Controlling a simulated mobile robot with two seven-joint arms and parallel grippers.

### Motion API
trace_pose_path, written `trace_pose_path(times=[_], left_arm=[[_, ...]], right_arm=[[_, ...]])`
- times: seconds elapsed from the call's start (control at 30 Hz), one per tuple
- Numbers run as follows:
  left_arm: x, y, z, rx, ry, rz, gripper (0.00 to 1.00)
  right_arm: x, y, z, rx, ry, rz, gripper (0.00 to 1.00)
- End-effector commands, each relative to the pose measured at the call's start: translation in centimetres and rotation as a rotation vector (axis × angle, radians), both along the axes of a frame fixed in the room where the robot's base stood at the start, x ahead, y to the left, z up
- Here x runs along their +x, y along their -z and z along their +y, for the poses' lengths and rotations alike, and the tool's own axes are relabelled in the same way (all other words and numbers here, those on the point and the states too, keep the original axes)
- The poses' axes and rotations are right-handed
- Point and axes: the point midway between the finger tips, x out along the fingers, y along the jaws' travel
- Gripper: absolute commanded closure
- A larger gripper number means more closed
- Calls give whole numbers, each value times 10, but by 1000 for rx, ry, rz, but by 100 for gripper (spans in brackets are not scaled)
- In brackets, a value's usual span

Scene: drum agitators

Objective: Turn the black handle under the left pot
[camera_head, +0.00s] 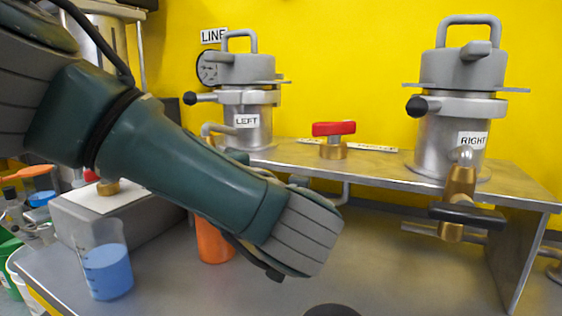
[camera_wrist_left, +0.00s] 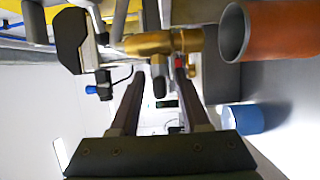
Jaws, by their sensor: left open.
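The left pot (camera_head: 246,108), a metal vessel labelled LEFT, stands on the shelf in the head view. My left arm covers the space under it, so its valve and black handle are hidden there. In the left wrist view a brass valve body (camera_wrist_left: 150,43) lies just beyond my left gripper (camera_wrist_left: 161,80), whose fingers are apart. A dark rounded bar (camera_wrist_left: 158,72) shows between the fingertips, by the brass. A larger black part (camera_wrist_left: 72,40) is left of the brass. I cannot tell which is the handle, or whether the fingers touch it. My right gripper is not in view.
The right pot (camera_head: 461,115) has a brass valve with a black handle (camera_head: 468,214) below it. A red-handled valve (camera_head: 334,130) is between the pots. An orange container (camera_head: 213,242) stands below my left arm, and a blue-filled beaker (camera_head: 107,270) stands left.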

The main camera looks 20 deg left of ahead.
Motion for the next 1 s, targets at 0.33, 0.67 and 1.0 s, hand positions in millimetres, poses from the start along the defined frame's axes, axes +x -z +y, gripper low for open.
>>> trace_pose_path(times=[0.33,0.67,1.0], left_arm=[[-10,-7,-21,1,5,4,54],[-37,-1,-74,0,3,0,54],[-45,2,-89,0,0,-1,54]], right_arm=[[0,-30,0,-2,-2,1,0],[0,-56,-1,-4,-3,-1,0],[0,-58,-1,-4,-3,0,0]])
